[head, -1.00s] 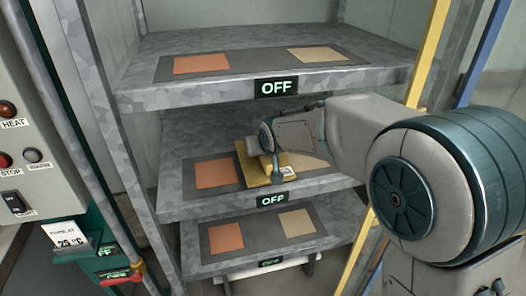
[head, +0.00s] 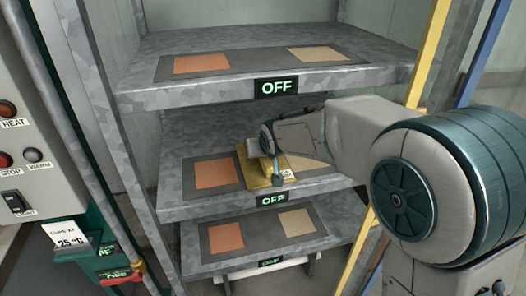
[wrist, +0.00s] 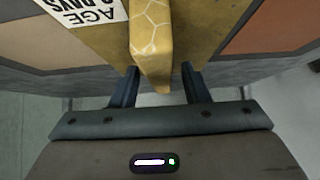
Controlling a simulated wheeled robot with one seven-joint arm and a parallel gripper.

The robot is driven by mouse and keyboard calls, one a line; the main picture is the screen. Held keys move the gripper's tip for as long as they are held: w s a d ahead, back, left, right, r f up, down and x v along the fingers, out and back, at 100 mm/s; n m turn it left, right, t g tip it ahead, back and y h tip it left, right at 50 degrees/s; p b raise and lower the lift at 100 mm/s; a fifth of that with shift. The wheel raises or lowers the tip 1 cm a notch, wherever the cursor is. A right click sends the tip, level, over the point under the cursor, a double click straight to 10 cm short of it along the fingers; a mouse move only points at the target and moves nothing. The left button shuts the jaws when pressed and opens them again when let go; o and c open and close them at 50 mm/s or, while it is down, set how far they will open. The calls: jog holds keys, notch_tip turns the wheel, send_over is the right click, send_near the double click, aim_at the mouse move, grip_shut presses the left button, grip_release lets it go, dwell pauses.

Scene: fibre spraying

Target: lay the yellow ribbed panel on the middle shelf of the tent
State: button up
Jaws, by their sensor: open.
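The yellow ribbed panel (head: 254,172) lies on the middle shelf (head: 185,207), between an orange square and a tan square. Its raised rib (wrist: 151,40) shows in the wrist view, with a white printed label (wrist: 88,14) on the flat part beside it. My gripper (wrist: 160,88) is open, with one finger on each side of the rib's near end and a visible gap on both sides. In the head view my gripper (head: 276,172) is over the panel and hides part of it.
The upper shelf (head: 210,95) is close above my arm, and a lower shelf (head: 225,262) is below. Both carry orange and tan squares. A yellow post (head: 430,50) stands at the right, beside my arm. A control box (head: 35,150) is at the left.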

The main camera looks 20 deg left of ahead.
jog(key=v, duration=1.1)
jog(key=shift+s+r, duration=0.2)
jog(key=shift+s, duration=0.05)
jog(key=shift+d, duration=0.2)
jog(key=s+d+f+m+g+h, duration=0.1)
jog(key=s+d+f+h, duration=0.1)
jog(key=d, duration=0.6)
jog(key=s+d+f+m+h, duration=0.1)
jog(key=s+d+f+m, duration=0.1)
jog(key=d, duration=0.6)
jog(key=s+d+f+m+g, duration=0.1)
jog(key=s+d+f+g, duration=0.1)
jog(key=s+d, duration=0.4)
jog(key=s+d+f+m+g+h, duration=0.1)
jog(key=s+d+f+m+g, duration=0.1)
jog(key=s+d+f, duration=0.2)
jog(key=s+d, duration=0.3)
jog(key=s, duration=0.1)
jog(key=shift+s+f+h, duration=0.3)
jog(key=shift+s+f, duration=0.05)
jog(key=shift+d, duration=0.1)
